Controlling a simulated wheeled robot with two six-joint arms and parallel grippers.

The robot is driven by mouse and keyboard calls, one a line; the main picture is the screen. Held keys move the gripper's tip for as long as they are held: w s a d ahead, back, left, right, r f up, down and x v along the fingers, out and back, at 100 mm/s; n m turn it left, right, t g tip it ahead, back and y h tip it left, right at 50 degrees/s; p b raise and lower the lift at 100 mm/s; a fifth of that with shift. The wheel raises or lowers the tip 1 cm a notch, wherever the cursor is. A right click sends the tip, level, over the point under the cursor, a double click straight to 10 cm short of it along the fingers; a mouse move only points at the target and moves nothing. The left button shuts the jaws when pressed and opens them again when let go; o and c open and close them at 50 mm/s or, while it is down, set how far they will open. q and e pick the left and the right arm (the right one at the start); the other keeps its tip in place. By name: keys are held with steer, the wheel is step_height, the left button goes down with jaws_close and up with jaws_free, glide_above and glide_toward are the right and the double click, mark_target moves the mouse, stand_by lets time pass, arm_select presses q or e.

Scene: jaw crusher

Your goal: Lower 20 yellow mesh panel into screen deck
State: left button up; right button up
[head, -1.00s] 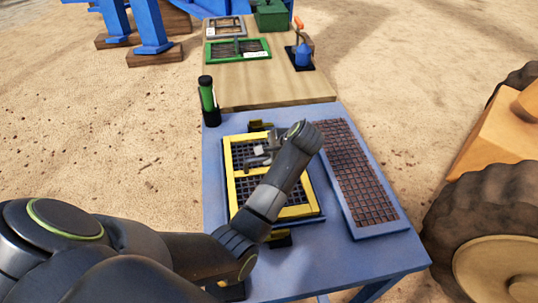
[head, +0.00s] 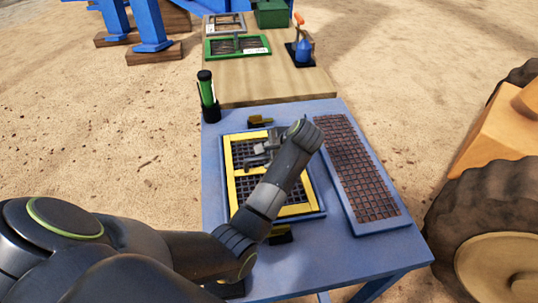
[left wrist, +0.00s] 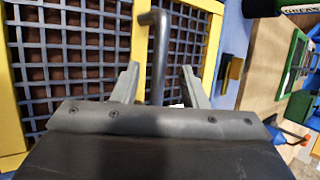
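The yellow mesh panel (head: 231,185) lies flat within the blue rim of the screen deck (head: 322,207) on the blue table. It also shows in the left wrist view (left wrist: 10,100). My left gripper (head: 262,157) is over the panel's middle. In the left wrist view my left gripper (left wrist: 158,88) has its fingers apart on either side of the panel's dark bent handle (left wrist: 157,45), with gaps between fingers and handle. My forearm hides the panel's right part in the head view. My right gripper is not in view.
Yellow-and-black clamps (head: 260,121) stand at the deck's far and near ends. A brown mesh panel in a blue frame (head: 360,170) lies to the right. A green tube (head: 207,92) stands at far left. The wooden table behind holds a green-framed panel (head: 238,46).

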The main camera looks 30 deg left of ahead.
arm_select(q)
steer(key=shift+f, duration=0.15)
steer(key=v, duration=1.2)
steer(key=shift+d, duration=0.15)
